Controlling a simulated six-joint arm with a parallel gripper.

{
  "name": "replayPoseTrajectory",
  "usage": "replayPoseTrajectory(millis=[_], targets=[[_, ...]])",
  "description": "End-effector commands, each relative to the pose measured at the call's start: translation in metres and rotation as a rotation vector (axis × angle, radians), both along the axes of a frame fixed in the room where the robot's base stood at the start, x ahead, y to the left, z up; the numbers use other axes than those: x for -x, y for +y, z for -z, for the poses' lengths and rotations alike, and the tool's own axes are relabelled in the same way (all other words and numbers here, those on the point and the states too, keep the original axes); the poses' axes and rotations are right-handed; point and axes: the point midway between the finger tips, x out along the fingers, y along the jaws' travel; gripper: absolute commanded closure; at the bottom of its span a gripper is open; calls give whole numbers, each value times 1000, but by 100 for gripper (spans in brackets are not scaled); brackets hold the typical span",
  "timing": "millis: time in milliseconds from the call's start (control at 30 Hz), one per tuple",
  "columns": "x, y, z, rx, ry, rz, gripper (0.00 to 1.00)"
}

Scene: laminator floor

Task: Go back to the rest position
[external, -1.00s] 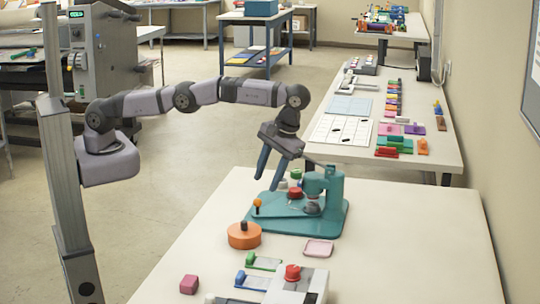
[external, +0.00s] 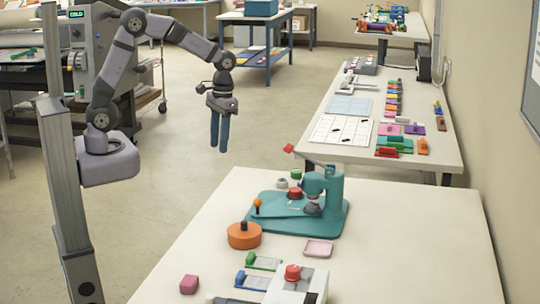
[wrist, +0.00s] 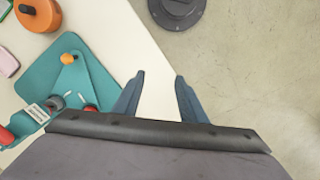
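My gripper (external: 220,134) hangs pointing down in the external view, over the floor beyond the far left edge of the near table (external: 215,215). In the wrist view its two blue fingers (wrist: 158,98) are apart with nothing between them. The teal press (external: 325,195) stands on the near table, to the right of and below my gripper in the external view, clear of it. Its lever with a red end (external: 288,148) is raised. The press's teal base also shows at the left of the wrist view (wrist: 85,75).
An orange round pot (external: 244,236), a pink tray (external: 318,248), a pink block (external: 189,285) and a white device with a red knob (external: 293,280) are on the near table. A second table (external: 440,150) with several coloured items stands behind. Open floor surrounds my gripper.

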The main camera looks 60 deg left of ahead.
Motion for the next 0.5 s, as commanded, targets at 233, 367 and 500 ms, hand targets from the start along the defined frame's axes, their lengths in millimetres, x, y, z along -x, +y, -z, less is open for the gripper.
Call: replayPoseTrajectory(millis=[233, 367, 500], targets=[[68, 61, 14, 13, -59, 19, 62], [98, 79, 23, 15, -83, 32, 62], [120, 89, 31, 14, -99, 43, 62]])
